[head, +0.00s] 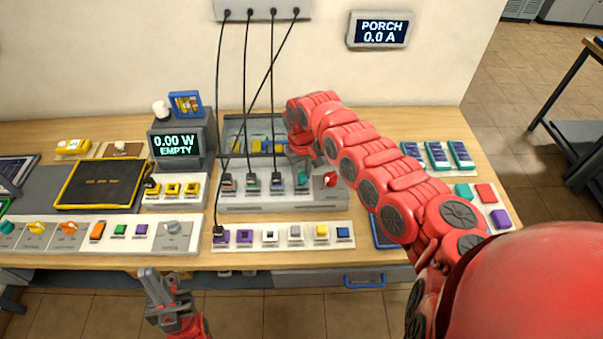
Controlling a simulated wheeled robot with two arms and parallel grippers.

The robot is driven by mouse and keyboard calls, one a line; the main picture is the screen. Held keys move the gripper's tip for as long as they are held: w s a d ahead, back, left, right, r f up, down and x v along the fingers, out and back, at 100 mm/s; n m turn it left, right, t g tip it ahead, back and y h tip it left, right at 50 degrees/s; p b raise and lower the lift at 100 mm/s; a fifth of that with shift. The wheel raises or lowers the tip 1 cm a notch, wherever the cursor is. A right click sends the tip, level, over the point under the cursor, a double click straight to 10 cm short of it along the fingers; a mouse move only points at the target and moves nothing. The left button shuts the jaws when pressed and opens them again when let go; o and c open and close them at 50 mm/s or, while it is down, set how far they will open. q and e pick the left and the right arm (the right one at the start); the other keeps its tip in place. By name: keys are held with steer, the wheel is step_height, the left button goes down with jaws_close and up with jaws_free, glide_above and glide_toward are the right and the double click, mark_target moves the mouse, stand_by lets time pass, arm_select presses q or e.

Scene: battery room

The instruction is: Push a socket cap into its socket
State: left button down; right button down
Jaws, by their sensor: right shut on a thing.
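My right arm reaches across the table from the right. Its gripper (300,154) is shut at the right part of the grey socket strip (255,203). A teal cap (303,177) shows at its fingertips, low over the strip; whether it is seated in a socket cannot be told. Black cables run down to plugs in the strip's left sockets, and a red knob (330,180) sits at its right end. My left gripper (160,276) is open and empty, in front of the table's front edge.
A white front strip (285,246) carries several coloured blocks. A meter (180,145) reads 0.00 W EMPTY, and a wall display (380,30) reads PORCH 0.0 A. A black tray (100,183) lies at left. Several blue-green modules (437,155) lie at right.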

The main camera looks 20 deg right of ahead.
mark_target(301, 174)
steer(key=shift+f+b, duration=0.35)
steer(key=shift+f, duration=0.3)
steer(key=c, duration=0.8)
jaws_free()
steer(key=shift+c, duration=0.2)
steer(key=shift+r, duration=0.1)
step_height(301, 174, up, 6)
steer(key=p, duration=0.4)
steer(key=shift+f, duration=0.25)
step_height(301, 174, up, 5)
steer(key=p, duration=0.3)
steer(key=shift+r, duration=0.2)
